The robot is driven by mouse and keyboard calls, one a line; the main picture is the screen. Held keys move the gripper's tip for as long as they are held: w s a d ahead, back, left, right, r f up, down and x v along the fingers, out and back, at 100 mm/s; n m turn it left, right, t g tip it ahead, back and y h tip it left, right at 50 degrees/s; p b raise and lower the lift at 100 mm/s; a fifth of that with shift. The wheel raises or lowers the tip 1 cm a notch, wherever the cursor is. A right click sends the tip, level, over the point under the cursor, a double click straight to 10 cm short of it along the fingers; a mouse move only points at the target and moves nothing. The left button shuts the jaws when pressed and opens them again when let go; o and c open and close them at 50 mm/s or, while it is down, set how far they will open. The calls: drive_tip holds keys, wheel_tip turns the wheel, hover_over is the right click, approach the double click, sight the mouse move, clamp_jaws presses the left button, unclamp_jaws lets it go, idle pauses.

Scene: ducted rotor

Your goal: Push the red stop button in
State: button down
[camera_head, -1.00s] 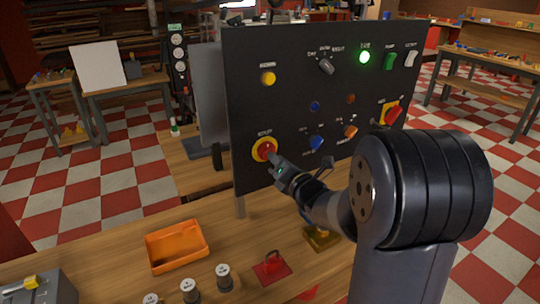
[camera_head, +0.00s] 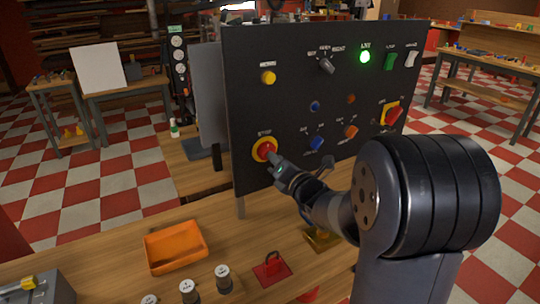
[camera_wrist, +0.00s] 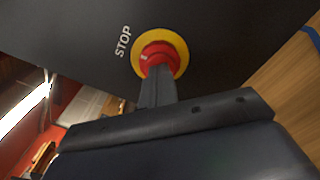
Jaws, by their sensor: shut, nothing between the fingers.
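The red stop button (camera_head: 264,149) sits in a yellow ring at the lower left of the black panel (camera_head: 290,80). In the wrist view the red button (camera_wrist: 157,54) and its yellow ring show beside the word STOP. My gripper (camera_head: 271,159) is shut and empty, with its fingertips at the button's lower right edge. In the wrist view the gripper's fingers (camera_wrist: 158,75) overlap the lower part of the red cap. They look to be touching it or very close; I cannot tell which, nor how far in the button is.
The panel also carries a yellow button (camera_head: 268,77), a lit green lamp (camera_head: 365,57), several knobs and a red-yellow switch (camera_head: 393,113). On the bench below stand an orange tray (camera_head: 175,247), a red padlock-like piece (camera_head: 271,268) and several small cylinders (camera_head: 223,279).

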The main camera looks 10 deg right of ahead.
drive_tip(key=b+v, duration=0.2)
drive_tip(key=v, duration=0.5)
idle(0.6)
drive_tip(key=shift+w, duration=0.15)
idle(0.4)
drive_tip(key=p+x, duration=0.2)
drive_tip(key=x, duration=0.4)
drive_tip(key=shift+w+a, duration=0.15)
drive_tip(key=shift+w, duration=0.25)
